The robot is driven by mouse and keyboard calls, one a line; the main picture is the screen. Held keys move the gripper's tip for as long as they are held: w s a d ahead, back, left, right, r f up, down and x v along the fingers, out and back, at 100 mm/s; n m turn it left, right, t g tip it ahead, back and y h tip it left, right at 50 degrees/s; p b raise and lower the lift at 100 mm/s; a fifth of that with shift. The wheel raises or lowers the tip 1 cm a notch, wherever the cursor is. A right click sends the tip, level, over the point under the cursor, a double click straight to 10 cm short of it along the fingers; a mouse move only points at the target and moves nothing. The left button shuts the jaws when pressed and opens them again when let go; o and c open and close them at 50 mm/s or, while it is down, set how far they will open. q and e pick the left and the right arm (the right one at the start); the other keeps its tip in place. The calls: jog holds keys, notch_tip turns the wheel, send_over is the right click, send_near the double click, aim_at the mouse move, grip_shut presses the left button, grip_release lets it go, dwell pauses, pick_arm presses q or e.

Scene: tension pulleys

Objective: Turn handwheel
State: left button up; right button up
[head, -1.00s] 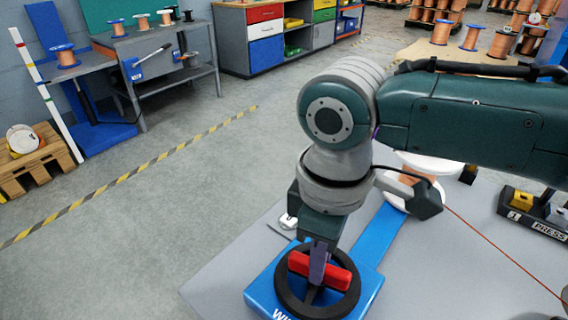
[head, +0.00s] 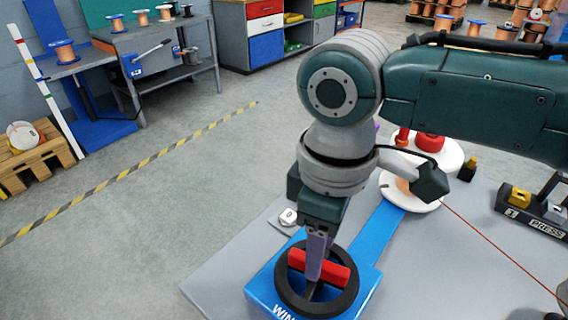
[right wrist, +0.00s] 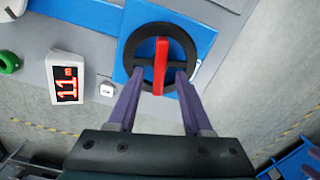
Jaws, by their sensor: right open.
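The handwheel (head: 279,285) is a black ring with a red grip bar (head: 336,272) across it, on a blue base (head: 262,290) on the grey table. In the right wrist view the handwheel (right wrist: 126,48) shows whole, with the red bar (right wrist: 161,60) pointing toward my gripper. My right gripper (head: 314,276) is over the wheel, pointing down. In the right wrist view its two fingers are apart, one on each side of the red bar, with visible gaps (right wrist: 159,77). One finger hides part of the bar in the head view. My left gripper is out of view.
A white display with red digits (right wrist: 66,78) and a small white switch (right wrist: 107,90) stand beside the base. A blue strip (head: 378,233) leads to a white spool (head: 412,202). A press (head: 540,215) with a yellow block stands at the right. A thin red wire crosses the table.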

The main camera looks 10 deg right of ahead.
notch_tip(320, 180, up, 8)
jog(key=p, duration=0.1)
jog(key=shift+f, duration=0.1)
jog(key=s+a+r+m+t+y+p, duration=0.25)
jog(key=s+a+r+p, duration=0.2)
jog(key=s+p, duration=0.3)
jog(key=s+d+r+m+t+h+p, duration=0.15)
jog(key=s+d+r+m+p, duration=0.35)
jog(key=s+d, duration=0.55)
notch_tip(320, 180, up, 38)
jog(key=w+d+p, duration=0.1)
jog(key=d+p, duration=0.1)
jog(key=p, duration=3.4)
jog(key=shift+w+f+m+h+p, duration=0.25)
jog(key=shift+w+m+h+p, duration=0.15)
jog(key=shift+m, duration=0.05)
jog(key=shift+f, duration=0.1)
